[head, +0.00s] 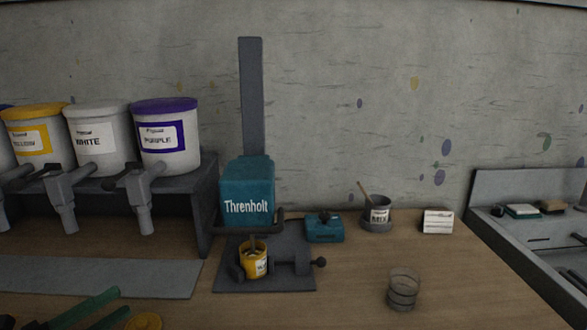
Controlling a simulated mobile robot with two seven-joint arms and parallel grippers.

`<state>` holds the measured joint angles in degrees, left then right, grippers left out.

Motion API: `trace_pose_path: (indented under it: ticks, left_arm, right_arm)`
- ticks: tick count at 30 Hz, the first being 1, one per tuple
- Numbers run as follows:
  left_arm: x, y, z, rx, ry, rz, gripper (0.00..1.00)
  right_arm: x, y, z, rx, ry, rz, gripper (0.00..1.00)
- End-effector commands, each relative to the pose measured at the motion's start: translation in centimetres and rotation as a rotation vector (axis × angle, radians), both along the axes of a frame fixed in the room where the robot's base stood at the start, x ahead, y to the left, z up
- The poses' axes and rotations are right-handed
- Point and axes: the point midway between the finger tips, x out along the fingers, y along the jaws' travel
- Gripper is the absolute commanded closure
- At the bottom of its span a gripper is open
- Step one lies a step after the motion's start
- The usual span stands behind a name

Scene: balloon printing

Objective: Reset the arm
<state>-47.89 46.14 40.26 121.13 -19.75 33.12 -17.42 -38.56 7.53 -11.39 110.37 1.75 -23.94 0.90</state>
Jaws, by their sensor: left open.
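My left gripper (124,299) shows only in part at the bottom left edge of the head view. Two green, finger-like bars point up and right there, apart from each other, with nothing seen between their tips. A round yellow piece (143,321) lies close to the right of the tips, cut by the lower edge; I cannot tell whether they touch. The rest of the left arm is out of frame. My right gripper is not in view.
A teal Threnholt machine (248,190) holds a yellow can (253,262) at its base. Labelled paint buckets (166,150) stand on a grey rack at left. A glass (402,290), a mix pot (377,217) and a teal box (323,229) stand right. The front middle table is clear.

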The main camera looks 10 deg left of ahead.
Motion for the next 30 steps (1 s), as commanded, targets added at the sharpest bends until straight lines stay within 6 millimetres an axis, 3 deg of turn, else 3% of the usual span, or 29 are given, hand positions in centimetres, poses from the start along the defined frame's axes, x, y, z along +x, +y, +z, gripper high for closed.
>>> trace_pose_path:
  ticks: [4, 8, 11, 16, 21, 24, 30]
  left_arm:
    - [0.4, 2.5, -5.3, -0.298, 0.187, 0.207, 0.5]
    - [-0.3, 2.6, -12.1, -0.585, 0.393, 0.385, 0.5]
    - [-1.7, 0.4, -18.1, -0.812, 0.578, 0.51, 0.5]
    - [-4.9, -7.6, -26.5, -1.141, 0.913, 0.663, 0.5]
    - [-7.7, -15.6, -30.3, -1.316, 1.166, 0.732, 0.5]
    - [-8.6, -18.3, -31.1, -1.362, 1.247, 0.748, 0.5]
    - [-9.1, -19.7, -31.5, -1.381, 1.289, 0.755, 0.5]
  right_arm:
    - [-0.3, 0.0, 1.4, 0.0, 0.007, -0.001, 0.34]
    - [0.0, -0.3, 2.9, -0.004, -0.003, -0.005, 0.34]
    - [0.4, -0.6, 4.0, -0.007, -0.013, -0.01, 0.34]
    - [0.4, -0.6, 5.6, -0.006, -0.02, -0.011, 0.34]
    - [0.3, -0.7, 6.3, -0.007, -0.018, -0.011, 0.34]
    - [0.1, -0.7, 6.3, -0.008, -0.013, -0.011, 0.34]
    - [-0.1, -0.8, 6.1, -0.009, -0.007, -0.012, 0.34]
